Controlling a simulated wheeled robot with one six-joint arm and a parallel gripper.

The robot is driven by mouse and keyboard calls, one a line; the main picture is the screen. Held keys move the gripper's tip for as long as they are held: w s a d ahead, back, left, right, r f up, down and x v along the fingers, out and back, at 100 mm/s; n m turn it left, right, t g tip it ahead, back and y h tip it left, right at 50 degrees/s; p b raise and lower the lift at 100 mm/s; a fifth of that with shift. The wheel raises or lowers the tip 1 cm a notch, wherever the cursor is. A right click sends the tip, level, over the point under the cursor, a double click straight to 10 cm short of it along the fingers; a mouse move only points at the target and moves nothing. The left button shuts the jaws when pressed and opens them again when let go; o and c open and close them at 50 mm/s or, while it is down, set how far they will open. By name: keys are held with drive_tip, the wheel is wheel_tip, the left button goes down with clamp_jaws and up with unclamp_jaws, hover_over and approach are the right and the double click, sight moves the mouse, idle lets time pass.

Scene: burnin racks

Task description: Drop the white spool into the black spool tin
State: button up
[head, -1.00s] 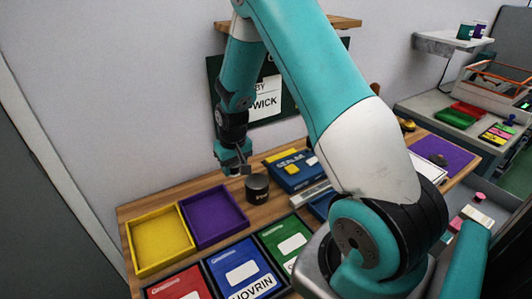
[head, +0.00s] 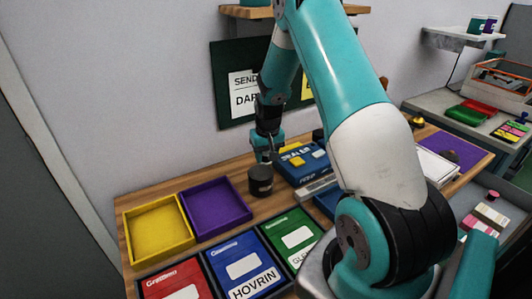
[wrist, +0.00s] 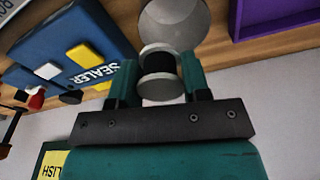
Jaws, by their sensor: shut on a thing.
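My gripper (head: 266,157) is over the black spool tin (head: 261,188), which stands upright on the wooden bench. In the wrist view my gripper (wrist: 161,80) is shut on the white spool (wrist: 161,88), with pale round ends and a dark middle. Beyond the spool, a round grey shape lines up closely with it; I cannot tell whether it is the tin's mouth. The spool is too small to make out in the head view, and its exact height over the tin is unclear.
The blue SEALER box (head: 309,169) stands close to the tin's right. A purple tray (head: 245,219) and a yellow tray (head: 133,246) lie to its left. Red, blue (head: 221,252) and green bins line the front. A sign board hangs on the wall behind.

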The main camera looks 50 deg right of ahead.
drive_tip(key=shift+f, duration=0.15)
drive_tip(key=o, duration=1)
wheel_tip(320, 180, up, 17)
drive_tip(key=s+b, duration=0.1)
drive_tip(key=b, duration=0.1)
drive_tip(key=shift+s+a, duration=0.4)
drive_tip(key=shift+a, duration=0.05)
